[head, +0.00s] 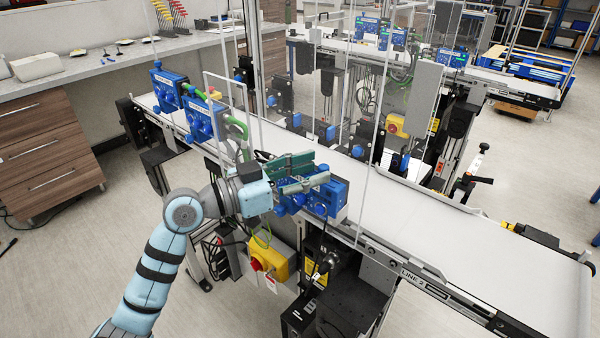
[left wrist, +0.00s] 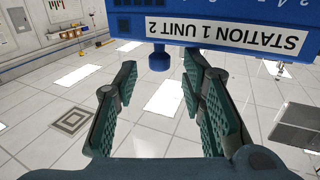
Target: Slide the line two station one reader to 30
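A blue unit (head: 325,198) with round knobs is mounted on the near side of the line two conveyor (head: 440,235). In the left wrist view, a blue unit (left wrist: 230,28) bears the upside-down label "STATION 1 UNIT 2", and a blue knob (left wrist: 159,60) sticks out below it. My left gripper (head: 316,169) is at the blue unit in the head view and partly covers it. Its green-padded fingers are spread apart in the left wrist view (left wrist: 165,82), with the knob near the gap between their tips. I see no scale or reading. My right gripper is out of view.
Two more blue units (head: 167,90) (head: 203,120) stand farther left along the same side. Clear upright panels (head: 228,95) and posts rise around the belt. A yellow box with a red button (head: 268,264) hangs below the rail. The belt's right part is bare.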

